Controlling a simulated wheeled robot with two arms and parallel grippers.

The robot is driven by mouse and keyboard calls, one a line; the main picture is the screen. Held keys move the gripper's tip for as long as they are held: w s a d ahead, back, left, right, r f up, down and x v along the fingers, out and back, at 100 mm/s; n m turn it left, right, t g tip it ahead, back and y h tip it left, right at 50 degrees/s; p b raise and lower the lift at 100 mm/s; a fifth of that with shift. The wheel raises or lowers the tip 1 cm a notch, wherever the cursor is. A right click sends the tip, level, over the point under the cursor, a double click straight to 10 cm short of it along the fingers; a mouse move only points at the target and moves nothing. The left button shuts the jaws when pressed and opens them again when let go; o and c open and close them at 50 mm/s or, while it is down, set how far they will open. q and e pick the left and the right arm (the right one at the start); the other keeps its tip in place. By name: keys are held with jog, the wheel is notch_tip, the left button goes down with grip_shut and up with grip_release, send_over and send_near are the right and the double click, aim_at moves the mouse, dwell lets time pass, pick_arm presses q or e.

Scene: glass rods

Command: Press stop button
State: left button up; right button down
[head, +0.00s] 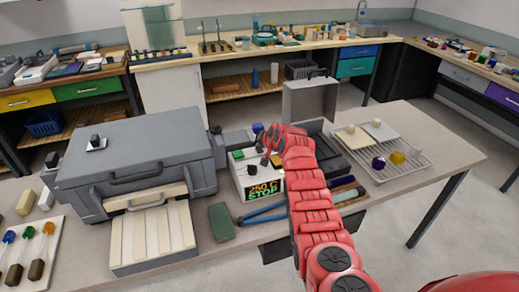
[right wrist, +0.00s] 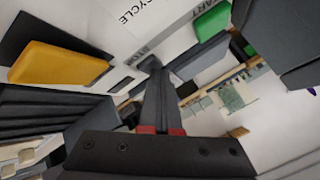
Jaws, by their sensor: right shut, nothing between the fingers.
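The right wrist view shows the green START button (right wrist: 211,22) and a yellow button (right wrist: 58,65) by the word "CYCLE". My right gripper (head: 266,155) is shut and empty at the box's top; its fingers (right wrist: 152,64) show close together. Contact with a button cannot be told. My left gripper is out of view.
A grey furnace (head: 135,150) stands left of the box. A green block (head: 221,222) and blue-handled tongs (head: 262,215) lie in front. An open grey case (head: 310,103) stands behind my right arm, and a wire rack (head: 410,172) lies to the right.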

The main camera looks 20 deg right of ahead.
aim_at(260, 151)
jog(key=shift+r, duration=0.1)
jog(key=shift+r+p, duration=0.3)
jog(key=shift+r, duration=0.5)
jog(key=shift+r, duration=0.5)
jog(key=shift+r+p, duration=0.6)
jog(key=shift+r, duration=1.4)
